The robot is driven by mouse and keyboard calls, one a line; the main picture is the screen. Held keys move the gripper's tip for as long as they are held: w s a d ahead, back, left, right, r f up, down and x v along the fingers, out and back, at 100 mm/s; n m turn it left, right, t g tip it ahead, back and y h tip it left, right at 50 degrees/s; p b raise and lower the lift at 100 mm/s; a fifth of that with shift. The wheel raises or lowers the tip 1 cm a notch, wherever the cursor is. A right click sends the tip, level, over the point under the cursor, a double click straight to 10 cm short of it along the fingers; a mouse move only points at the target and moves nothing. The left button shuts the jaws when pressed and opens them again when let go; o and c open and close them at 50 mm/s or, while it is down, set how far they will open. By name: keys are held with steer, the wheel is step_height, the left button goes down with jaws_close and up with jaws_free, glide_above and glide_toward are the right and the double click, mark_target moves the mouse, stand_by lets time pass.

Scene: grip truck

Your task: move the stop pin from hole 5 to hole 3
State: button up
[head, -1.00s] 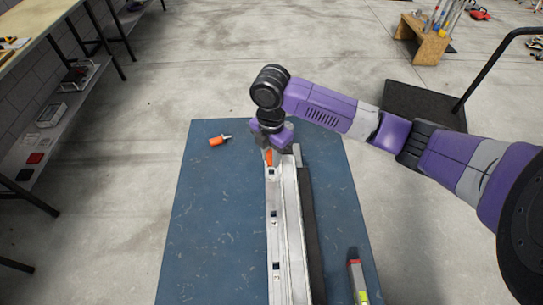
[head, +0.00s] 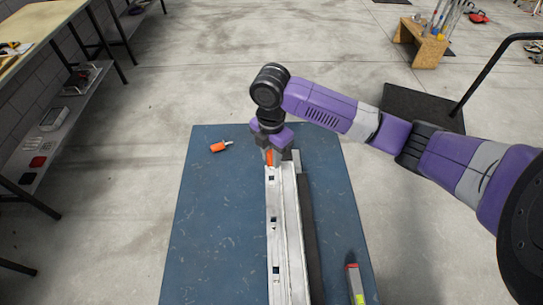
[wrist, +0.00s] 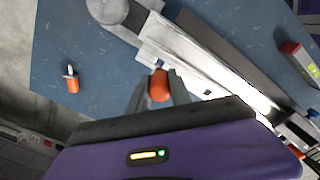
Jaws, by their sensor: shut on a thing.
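The stop pin's orange handle (head: 269,157) shows between the fingers of my gripper (head: 269,160), which is shut on it over the far part of the pale metal rail (head: 280,240). In the wrist view the orange handle (wrist: 159,87) sits between the two grey fingers (wrist: 159,95), and its shaft is hidden. I cannot tell whether its tip is in a hole or above the rail. Several dark square holes run along the rail, one just nearer than my gripper. I see no hole numbers.
A second orange-handled piece (head: 220,146) lies on the blue table (head: 215,220) left of the rail; it also shows in the wrist view (wrist: 72,82). A red and yellow-green tool (head: 355,285) lies at the near right. The table left of the rail is mostly clear.

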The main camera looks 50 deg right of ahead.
steer(key=shift+r+p, duration=1.05)
steer(key=shift+r, duration=2.65)
